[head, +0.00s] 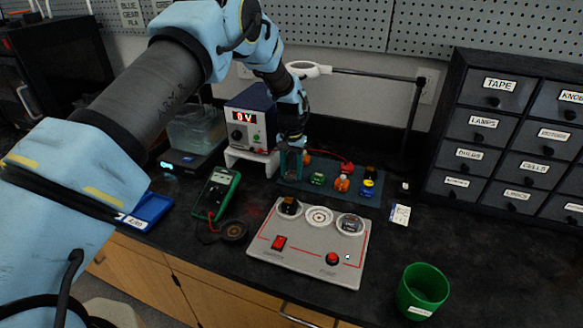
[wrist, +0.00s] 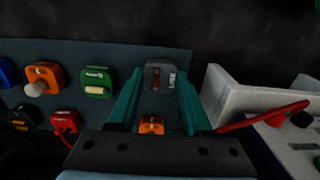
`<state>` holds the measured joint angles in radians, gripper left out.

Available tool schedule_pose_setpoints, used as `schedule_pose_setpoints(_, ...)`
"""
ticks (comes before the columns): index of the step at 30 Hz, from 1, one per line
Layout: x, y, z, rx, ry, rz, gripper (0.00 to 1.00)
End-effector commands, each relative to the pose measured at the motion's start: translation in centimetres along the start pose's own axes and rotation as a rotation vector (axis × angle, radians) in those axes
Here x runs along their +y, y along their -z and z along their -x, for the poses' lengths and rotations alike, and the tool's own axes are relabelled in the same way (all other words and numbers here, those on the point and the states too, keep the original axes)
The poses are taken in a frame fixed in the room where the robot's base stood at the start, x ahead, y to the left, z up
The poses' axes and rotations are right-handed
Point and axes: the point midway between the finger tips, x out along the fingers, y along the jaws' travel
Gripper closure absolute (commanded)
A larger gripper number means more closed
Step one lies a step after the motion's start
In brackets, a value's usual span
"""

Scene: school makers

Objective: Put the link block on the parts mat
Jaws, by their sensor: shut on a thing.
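The dark grey link block (wrist: 160,76), with a white LINK label, is between the fingertips of my gripper (wrist: 159,82) in the wrist view. My gripper is shut on it. In the head view my gripper (head: 291,163) points down at the left end of the blue-grey parts mat (head: 345,199); the block is hard to make out there. The mat also shows in the wrist view (wrist: 122,56), around and behind the block. I cannot tell whether the block touches the mat. An orange block (wrist: 151,125) shows between my fingers, nearer my palm.
On the mat are a green block (head: 317,179), an orange block (head: 342,184) and several others. A white stand with a power supply (head: 247,125) is close left. A grey switch panel (head: 310,258) lies in front. Drawers (head: 497,124) and a green cup (head: 423,290) stand right.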

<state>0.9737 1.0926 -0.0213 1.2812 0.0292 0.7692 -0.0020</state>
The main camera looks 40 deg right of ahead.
Motion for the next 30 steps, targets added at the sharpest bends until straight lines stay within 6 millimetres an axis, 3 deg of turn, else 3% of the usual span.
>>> schedule_pose_setpoints(8,0.0,0.0,-0.4,0.001,0.0,0.0,1.0)
schedule_pose_setpoints(9,0.0,0.0,-0.2,0.001,0.0,0.0,0.46)
schedule_pose_setpoints(16,0.0,0.0,-0.2,0.001,0.0,0.0,0.2)
schedule_pose_setpoints(24,0.0,0.0,0.0,0.001,0.0,0.0,0.2)
schedule_pose_setpoints(30,0.0,0.2,2.0,0.005,0.0,0.0,0.2)
